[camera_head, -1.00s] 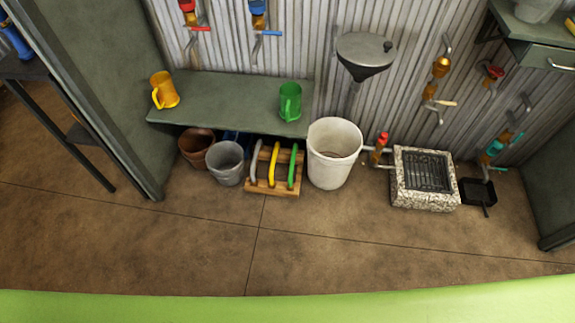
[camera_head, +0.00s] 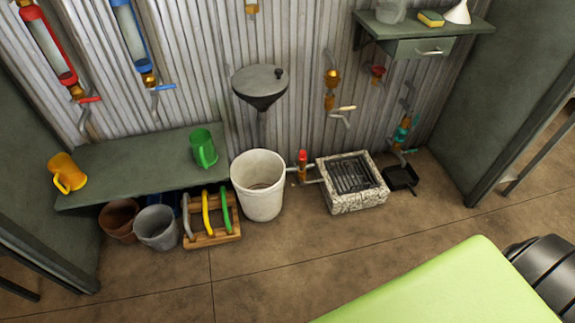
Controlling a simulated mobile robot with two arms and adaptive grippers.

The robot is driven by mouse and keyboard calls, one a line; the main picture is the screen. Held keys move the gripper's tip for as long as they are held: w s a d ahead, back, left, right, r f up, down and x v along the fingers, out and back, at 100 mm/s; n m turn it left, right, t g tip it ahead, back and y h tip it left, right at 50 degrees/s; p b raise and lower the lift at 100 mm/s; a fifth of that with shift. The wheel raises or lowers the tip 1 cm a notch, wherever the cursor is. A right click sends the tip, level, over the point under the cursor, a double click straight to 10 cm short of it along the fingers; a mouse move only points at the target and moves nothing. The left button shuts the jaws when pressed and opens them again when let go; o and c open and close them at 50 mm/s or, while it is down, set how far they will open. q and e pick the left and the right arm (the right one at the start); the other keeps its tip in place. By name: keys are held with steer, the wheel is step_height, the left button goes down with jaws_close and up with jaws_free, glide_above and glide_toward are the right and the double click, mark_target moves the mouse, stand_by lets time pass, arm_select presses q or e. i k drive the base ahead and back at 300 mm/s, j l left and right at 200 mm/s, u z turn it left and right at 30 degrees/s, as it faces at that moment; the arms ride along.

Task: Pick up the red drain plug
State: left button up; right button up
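A small red cap (camera_head: 302,156) sits upright on top of a short brass pipe fitting (camera_head: 303,172), low by the wall. It stands between the white bucket (camera_head: 258,190) and the stone-rimmed drain box (camera_head: 350,202). It looks like the red drain plug, but it is too small to be sure. Neither of my grippers is in view.
A green-grey bench (camera_head: 130,158) holds a yellow mug (camera_head: 68,175) and a green mug (camera_head: 204,148). A wooden rack (camera_head: 212,240) and pots stand below. A funnel basin (camera_head: 260,85) hangs above the bucket. A black pan (camera_head: 401,178) lies right of the drain.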

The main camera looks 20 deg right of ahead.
mark_target(303, 157)
steer(key=i+l+z, duration=0.4)
steer(key=i+l, duration=0.45)
